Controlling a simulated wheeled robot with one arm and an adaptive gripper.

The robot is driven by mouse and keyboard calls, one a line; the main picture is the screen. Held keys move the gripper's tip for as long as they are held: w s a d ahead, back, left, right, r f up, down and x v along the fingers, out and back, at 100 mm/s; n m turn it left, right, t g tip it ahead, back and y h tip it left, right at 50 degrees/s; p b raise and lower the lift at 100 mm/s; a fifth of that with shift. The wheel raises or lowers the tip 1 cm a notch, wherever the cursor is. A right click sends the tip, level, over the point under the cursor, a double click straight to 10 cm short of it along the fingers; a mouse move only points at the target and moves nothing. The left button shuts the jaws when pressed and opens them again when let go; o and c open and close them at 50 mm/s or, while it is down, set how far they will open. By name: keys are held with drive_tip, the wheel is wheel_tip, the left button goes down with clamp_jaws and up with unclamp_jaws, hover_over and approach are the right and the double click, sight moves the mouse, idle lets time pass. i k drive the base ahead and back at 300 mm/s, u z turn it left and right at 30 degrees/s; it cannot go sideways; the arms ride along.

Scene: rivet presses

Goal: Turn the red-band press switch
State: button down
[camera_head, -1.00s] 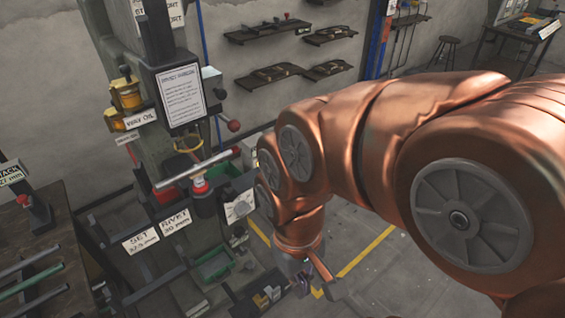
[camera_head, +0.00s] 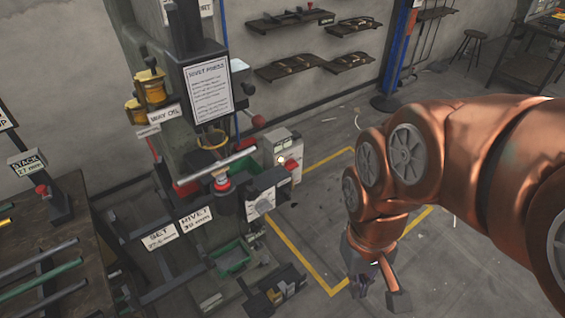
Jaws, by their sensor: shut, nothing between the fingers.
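The rivet press (camera_head: 205,90) stands left of centre, with a notice plate on its front. A red band (camera_head: 221,184) shows on its ram, under a pale horizontal bar. A dark box with a white dial plate and small knob (camera_head: 261,205), which looks like the rotary switch, sits on the press's right side. Its knob setting is too small to read. My gripper (camera_head: 378,288) hangs low to the right of the press, clear of the switch, shut and empty, pointing down.
A pale control box (camera_head: 283,152) with a red part stands behind the switch. A green bin (camera_head: 232,258) sits low on the press. A bench with rods (camera_head: 45,285) is at the left. Yellow floor lines (camera_head: 305,268) mark open floor between press and arm.

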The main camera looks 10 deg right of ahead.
sight(291, 164)
drive_tip(key=u, duration=1.5)
drive_tip(key=k, duration=1.05)
drive_tip(key=z, duration=0.05)
